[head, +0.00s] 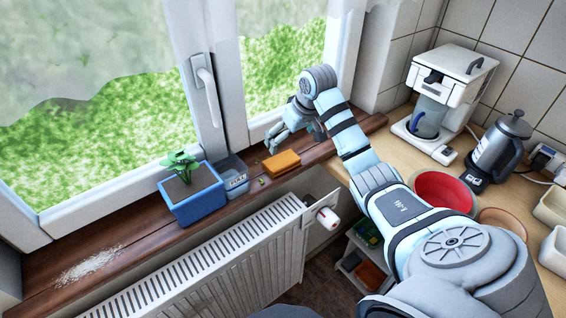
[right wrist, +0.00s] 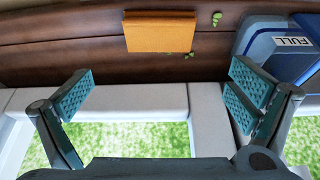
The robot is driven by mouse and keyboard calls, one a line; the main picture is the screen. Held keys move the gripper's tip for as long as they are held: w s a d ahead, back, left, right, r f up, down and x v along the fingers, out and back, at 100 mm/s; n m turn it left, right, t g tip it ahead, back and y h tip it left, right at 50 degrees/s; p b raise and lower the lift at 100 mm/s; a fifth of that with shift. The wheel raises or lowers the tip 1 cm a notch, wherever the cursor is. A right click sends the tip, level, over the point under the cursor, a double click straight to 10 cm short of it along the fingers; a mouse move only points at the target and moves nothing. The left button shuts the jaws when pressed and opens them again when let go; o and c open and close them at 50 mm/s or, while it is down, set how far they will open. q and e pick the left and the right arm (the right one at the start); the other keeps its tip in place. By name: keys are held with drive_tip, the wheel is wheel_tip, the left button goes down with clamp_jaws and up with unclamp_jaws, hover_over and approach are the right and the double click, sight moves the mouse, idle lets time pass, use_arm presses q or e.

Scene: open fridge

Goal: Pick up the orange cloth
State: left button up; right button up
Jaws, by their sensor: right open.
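The orange cloth (head: 281,162) is a folded block lying on the brown wooden windowsill, to the right of the blue planter. It also shows in the right wrist view (right wrist: 160,32), at the top middle, between and beyond the fingertips. My right gripper (head: 275,140) is over the sill on the window side of the cloth, apart from it. In the right wrist view its teal finger pads (right wrist: 160,95) are spread wide with nothing between them. My left gripper is in neither view.
A blue planter (head: 197,206) with a plant and a small blue container (head: 234,180) stand left of the cloth; the container (right wrist: 285,50) reads FULL in the wrist view. White powder (head: 88,265) lies at the sill's left. A radiator (head: 215,262) is below. The counter holds a red bowl (head: 440,190).

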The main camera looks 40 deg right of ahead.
sight(282, 160)
drive_tip(key=x, duration=1.1)
drive_tip(key=shift+s+f+b, duration=0.2)
drive_tip(key=shift+f+b, duration=0.2)
drive_tip(key=shift+f, duration=0.05)
drive_tip(key=shift+r, duration=0.1)
drive_tip(key=c, duration=0.8)
